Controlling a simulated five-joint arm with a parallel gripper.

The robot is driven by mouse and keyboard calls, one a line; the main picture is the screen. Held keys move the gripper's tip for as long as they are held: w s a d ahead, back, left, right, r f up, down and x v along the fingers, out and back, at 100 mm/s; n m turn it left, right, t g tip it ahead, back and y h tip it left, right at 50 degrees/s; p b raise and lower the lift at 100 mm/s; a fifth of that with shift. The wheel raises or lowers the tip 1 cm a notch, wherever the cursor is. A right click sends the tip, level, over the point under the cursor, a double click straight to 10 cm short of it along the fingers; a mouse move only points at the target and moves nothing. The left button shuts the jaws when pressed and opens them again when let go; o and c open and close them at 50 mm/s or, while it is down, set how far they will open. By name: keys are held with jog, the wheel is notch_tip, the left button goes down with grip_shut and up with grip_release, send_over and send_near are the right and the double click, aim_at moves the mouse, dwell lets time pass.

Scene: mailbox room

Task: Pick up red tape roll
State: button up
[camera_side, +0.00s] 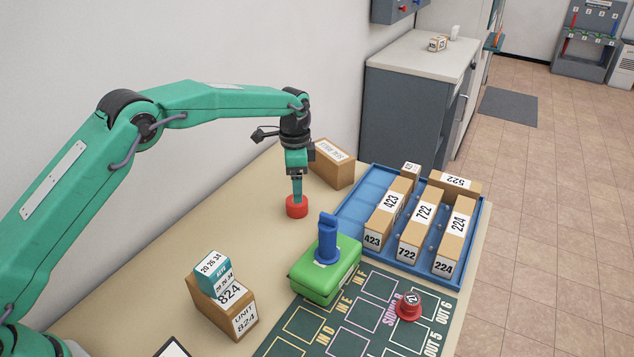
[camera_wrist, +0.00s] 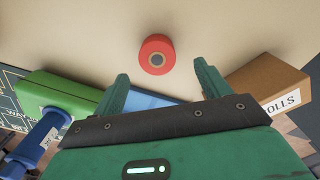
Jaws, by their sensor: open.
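The red tape roll (camera_side: 297,207) lies flat on the tan table below my gripper (camera_side: 297,198). In the wrist view the red tape roll (camera_wrist: 157,55) shows its round top and dark centre hole. It lies beyond the fingertips, roughly midway between their directions. In the wrist view my gripper (camera_wrist: 160,75) has its two green fingers spread apart with nothing between them. In the side view the fingers hang close above the roll and overlap its top edge. Whether they touch it I cannot tell.
A green case with a blue handle (camera_side: 325,270) stands in front of the roll. A brown box (camera_side: 334,165) stands behind it. A blue tray (camera_side: 352,217) with several numbered boxes is to the right. A box marked 824 (camera_side: 222,308) is at front left. The table (camera_side: 250,215) left of the roll is clear.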

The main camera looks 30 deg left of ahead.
jog(key=shift+s+f, duration=0.2)
jog(key=shift+f, duration=3.05)
jog(key=c, duration=1.1)
jog(key=shift+r, duration=0.15)
jog(key=shift+r, duration=0.55)
jog(key=r, duration=0.3)
jog(key=shift+s+d, duration=0.1)
jog(key=shift+d, duration=0.1)
jog(key=s+d+r, duration=0.6)
jog(key=s+d, duration=0.1)
jog(key=d, duration=0.1)
jog(key=shift+s+d+r, duration=0.25)
jog(key=shift+d+r, duration=0.05)
jog(key=shift+r, duration=0.05)
